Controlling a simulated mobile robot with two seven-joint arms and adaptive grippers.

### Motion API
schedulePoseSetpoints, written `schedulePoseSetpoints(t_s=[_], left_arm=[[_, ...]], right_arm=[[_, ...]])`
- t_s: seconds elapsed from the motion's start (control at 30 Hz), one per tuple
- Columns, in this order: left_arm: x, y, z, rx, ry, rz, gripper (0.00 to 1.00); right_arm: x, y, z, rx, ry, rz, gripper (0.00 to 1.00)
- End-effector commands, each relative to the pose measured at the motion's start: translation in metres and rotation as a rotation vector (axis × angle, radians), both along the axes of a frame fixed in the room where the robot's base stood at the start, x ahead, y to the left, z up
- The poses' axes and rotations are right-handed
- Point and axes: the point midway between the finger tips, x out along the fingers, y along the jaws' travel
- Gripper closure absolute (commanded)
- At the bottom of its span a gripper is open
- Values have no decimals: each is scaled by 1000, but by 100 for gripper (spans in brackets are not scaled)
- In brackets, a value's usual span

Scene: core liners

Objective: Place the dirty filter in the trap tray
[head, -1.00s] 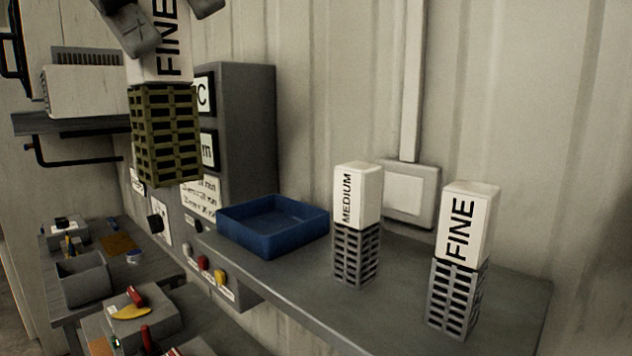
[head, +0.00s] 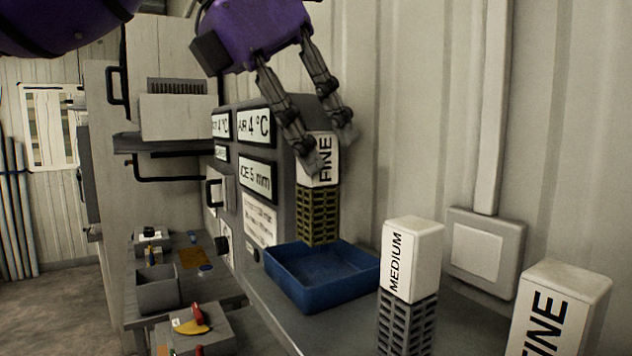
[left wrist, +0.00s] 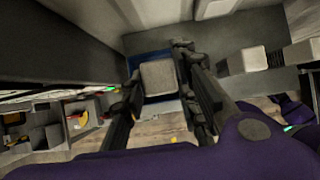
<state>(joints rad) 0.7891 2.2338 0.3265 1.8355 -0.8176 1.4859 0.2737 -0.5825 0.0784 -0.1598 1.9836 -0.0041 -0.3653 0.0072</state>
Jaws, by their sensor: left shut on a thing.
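The dirty filter (head: 318,212), a white block marked FINE with an olive, stained cage below, hangs upright from my left gripper (head: 328,150). The fingers are shut on its white top part. The blue trap tray (head: 322,293) sits on the grey shelf. The filter's lower end shows over the tray's back part in the head view; I cannot tell whether it touches the tray. In the left wrist view the filter's pale top (left wrist: 158,78) is between the fingers, with a bit of blue tray (left wrist: 136,61) behind it. My right gripper is not in view.
A MEDIUM filter (head: 411,262) with a clean grey cage stands right of the tray. Another FINE filter (head: 560,308) stands farther right, nearer me. A grey panel with displays (head: 257,175) stands behind and left of the tray. A wall box (head: 477,252) is at right.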

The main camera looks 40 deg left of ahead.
Motion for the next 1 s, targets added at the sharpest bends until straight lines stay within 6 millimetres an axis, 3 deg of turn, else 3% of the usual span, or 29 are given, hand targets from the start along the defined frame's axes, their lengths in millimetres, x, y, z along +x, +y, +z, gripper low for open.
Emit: schedulePoseSetpoints(t_s=[0.37, 0.6, 0.97, 1.0], left_arm=[[26, 12, -35, -2, 1, 0, 100], [24, 11, -59, -2, -6, -1, 100], [25, 11, -65, -1, -3, 0, 100], [25, 11, -65, 0, -2, 1, 68]], right_arm=[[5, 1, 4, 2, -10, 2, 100], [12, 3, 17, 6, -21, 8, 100], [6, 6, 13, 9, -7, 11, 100], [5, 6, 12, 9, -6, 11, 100]])
